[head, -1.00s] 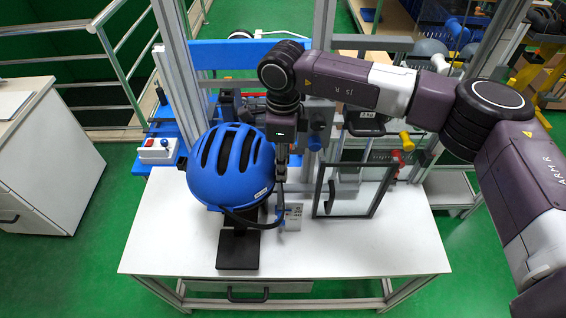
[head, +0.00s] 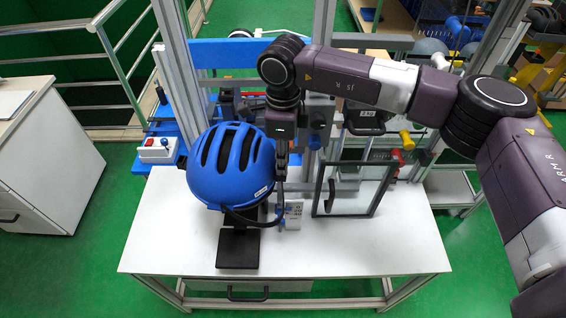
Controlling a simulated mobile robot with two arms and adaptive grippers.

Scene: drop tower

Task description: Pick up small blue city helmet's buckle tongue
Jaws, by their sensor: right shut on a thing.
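The small blue city helmet (head: 212,176) sits on a black stand (head: 238,248) on the white table. It has dark vents, and a black strap (head: 238,216) hangs from its lower right side. My right gripper (head: 281,183) points down just right of the helmet, by the end of the strap. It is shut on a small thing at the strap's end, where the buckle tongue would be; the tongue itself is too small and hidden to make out. My left gripper is not in view.
A black-framed clear panel (head: 355,187) stands right of the gripper. A small white card or box (head: 292,214) is just below the gripper. A control box with a red button (head: 156,150) is at the left. The table's front right (head: 360,250) is clear.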

